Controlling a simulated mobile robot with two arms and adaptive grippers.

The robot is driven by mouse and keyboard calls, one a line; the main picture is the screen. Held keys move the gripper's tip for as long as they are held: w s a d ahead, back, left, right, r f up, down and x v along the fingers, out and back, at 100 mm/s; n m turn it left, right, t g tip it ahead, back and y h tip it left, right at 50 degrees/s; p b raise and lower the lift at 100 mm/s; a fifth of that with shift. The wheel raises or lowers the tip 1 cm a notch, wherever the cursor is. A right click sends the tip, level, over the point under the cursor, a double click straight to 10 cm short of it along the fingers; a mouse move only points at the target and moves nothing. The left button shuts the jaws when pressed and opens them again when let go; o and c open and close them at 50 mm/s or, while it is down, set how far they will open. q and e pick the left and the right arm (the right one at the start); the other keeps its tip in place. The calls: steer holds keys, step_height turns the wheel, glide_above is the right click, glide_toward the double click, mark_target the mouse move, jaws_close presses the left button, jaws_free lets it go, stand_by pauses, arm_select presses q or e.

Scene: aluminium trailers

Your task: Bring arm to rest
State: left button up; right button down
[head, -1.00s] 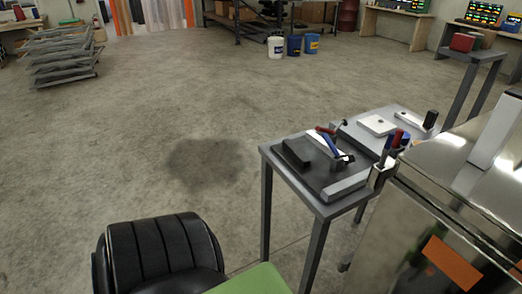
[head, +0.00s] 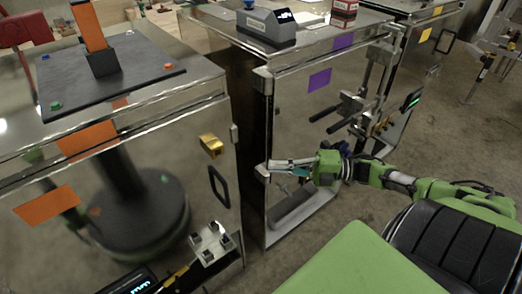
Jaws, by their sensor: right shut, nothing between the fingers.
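My right arm (head: 400,183), green and black, comes in from the right in the head view and reaches left. Its gripper (head: 281,167) is shut and empty. It sits in front of the steel trailer body with the purple patches (head: 320,78), near that trailer's left front corner. I cannot tell whether the fingertips touch the corner bracket behind them. My left gripper is not in view.
A steel trailer with orange patches (head: 47,203) stands at left, with a dark plate (head: 140,75) on top and a brass-coloured block (head: 210,145) on its side. A grey device with a display (head: 266,28) and a red box (head: 344,13) stand on the middle trailer. Open floor (head: 460,130) lies at right.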

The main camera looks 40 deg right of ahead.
steer(key=shift+s+d+f, duration=0.1)
steer(key=shift+s+d, duration=0.1)
steer(key=shift+d, duration=0.6)
steer(key=d+f+m+t+h, duration=0.4)
steer(key=f+m+h, duration=0.5)
steer(key=f, duration=0.7)
steer(key=s+f+m+g+h, duration=0.2)
steer(key=s+f+m, duration=0.2)
steer(key=f, duration=0.5)
steer(key=s+f+m+g+h, duration=0.2)
steer(key=s+f+m+g, duration=0.15)
steer(key=f, duration=0.45)
steer(key=s+a+f+m+g+h+p, duration=0.1)
steer(key=s+a+f+m+g, duration=0.5)
steer(key=s+f, duration=0.65)
steer(key=s+a+f+m+g, duration=0.1)
steer(key=s+a+f, duration=0.3)
steer(key=s+a, duration=0.4)
steer(key=s+a+f+m+g, duration=0.1)
steer(key=s+a+f, duration=0.3)
steer(key=s+a, duration=0.4)
steer(key=shift+s+f+g+y, duration=0.15)
steer(key=shift+s+g+y, duration=0.25)
steer(key=shift+g, duration=0.45)
steer(key=shift+m, duration=0.25)
